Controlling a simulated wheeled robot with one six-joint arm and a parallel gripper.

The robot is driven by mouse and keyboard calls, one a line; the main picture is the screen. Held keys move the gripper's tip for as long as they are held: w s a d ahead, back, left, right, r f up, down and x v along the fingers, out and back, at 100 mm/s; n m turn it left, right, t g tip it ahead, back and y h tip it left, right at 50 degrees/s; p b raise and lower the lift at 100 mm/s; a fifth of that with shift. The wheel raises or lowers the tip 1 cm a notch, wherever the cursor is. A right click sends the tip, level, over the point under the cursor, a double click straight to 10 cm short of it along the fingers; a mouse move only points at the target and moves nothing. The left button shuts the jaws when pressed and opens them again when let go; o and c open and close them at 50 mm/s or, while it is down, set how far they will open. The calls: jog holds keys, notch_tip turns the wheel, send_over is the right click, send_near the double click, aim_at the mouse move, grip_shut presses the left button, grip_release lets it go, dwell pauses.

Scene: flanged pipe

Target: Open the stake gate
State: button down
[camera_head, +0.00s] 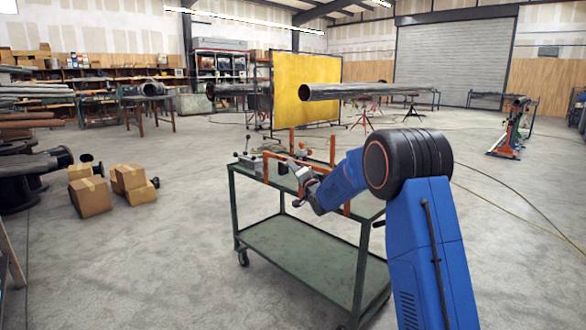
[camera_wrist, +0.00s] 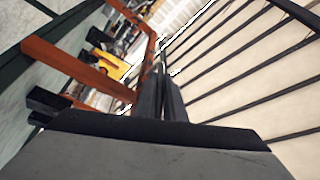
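An orange stake gate (camera_head: 347,185) stands on the top shelf of a green cart (camera_head: 300,250), with uprights and a crossbar. In the wrist view, orange bars (camera_wrist: 75,70) run along the left, and one upright passes close to the fingertips. My gripper (camera_head: 304,180) is at the gate, reaching in from the right over the cart's top. Its dark fingers (camera_wrist: 162,85) are close together in the wrist view. I cannot tell whether they touch or hold a bar. The gate's latch or hinge cannot be made out.
Small metal tools (camera_head: 250,160) lie on the cart's top, left of the gate. Cardboard boxes (camera_head: 92,195) sit on the floor at left. Long pipes (camera_head: 345,91) and a yellow panel (camera_head: 306,88) stand behind. Open concrete floor lies right of the cart.

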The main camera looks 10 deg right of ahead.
jog(key=shift+s+a+f, duration=0.1)
jog(key=shift+s+a+f+n, duration=0.35)
jog(key=shift+s+a+n, duration=0.1)
jog(key=shift+a+n, duration=0.3)
jog(key=s+a+f+n+y, duration=0.2)
jog(key=a+f+n+y, duration=0.1)
jog(key=f+n, duration=0.3)
jog(key=s+a+f+n+g+y, duration=0.1)
jog(key=s+a+f+n+y, duration=0.2)
jog(key=f+n, duration=0.3)
jog(key=shift+s+a+n+y, duration=0.25)
jog(key=shift+a+n+y, duration=0.25)
jog(key=shift+a+n, duration=0.25)
jog(key=c, duration=1.8)
grip_release()
jog(key=shift+c, duration=0.2)
